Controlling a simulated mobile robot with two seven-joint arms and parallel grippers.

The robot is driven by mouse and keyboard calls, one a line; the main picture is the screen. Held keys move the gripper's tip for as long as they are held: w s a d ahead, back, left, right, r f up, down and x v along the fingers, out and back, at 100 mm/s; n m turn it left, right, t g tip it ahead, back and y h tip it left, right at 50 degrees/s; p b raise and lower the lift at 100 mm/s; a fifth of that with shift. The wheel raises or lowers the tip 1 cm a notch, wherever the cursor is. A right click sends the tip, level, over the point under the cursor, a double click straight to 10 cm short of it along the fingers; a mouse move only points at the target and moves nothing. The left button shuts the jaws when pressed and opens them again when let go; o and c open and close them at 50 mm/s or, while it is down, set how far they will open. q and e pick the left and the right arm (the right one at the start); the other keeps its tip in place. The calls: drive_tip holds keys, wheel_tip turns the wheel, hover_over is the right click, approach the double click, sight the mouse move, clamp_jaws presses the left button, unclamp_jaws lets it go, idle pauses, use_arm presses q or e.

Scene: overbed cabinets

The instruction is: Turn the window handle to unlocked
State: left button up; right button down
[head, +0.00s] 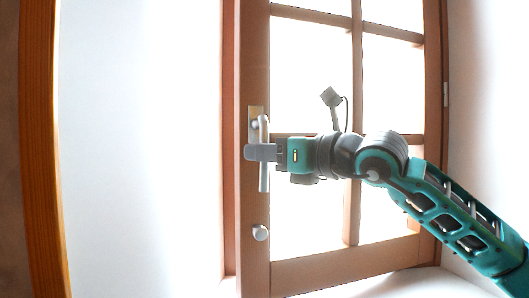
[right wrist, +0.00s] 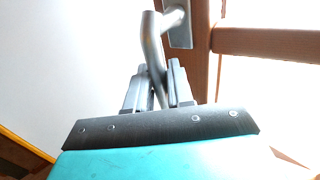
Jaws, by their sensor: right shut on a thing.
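The window (head: 354,120) has a brown wooden frame with several panes. Its metal handle (head: 264,180) hangs downward from a plate (head: 254,113) on the left stile. In the right wrist view the handle (right wrist: 152,45) is a bent grey bar running down between the fingers. My right gripper (head: 261,152) is shut on the handle's grip below the pivot; its fingers also show in the right wrist view (right wrist: 158,88). The fingers hide part of the grip. My left gripper is not in view.
A white wall (head: 140,150) lies to the left, with a wooden edge (head: 42,150) at far left. A pale sill (head: 420,284) runs below the window.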

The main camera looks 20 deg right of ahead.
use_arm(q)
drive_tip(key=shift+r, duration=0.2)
use_arm(e)
drive_tip(key=shift+d, duration=0.1)
use_arm(q)
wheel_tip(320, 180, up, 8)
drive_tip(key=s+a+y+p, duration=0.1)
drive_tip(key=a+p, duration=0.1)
drive_tip(key=p, duration=1.1)
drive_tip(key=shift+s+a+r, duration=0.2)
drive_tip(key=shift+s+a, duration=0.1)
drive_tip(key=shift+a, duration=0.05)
use_arm(e)
drive_tip(key=d+r+n+g+h, duration=0.1)
drive_tip(key=n+h, duration=0.2)
drive_tip(key=d+r+n+g+h, duration=0.1)
drive_tip(key=d+r+n+h, duration=0.1)
drive_tip(key=n+h, duration=0.1)
drive_tip(key=d+r+n+g+h, duration=0.1)
drive_tip(key=r+n+h, duration=0.1)
drive_tip(key=n+h, duration=0.2)
drive_tip(key=shift+d+n+g, duration=0.3)
drive_tip(key=shift+d+n, duration=0.05)
drive_tip(key=shift+n, duration=0.25)
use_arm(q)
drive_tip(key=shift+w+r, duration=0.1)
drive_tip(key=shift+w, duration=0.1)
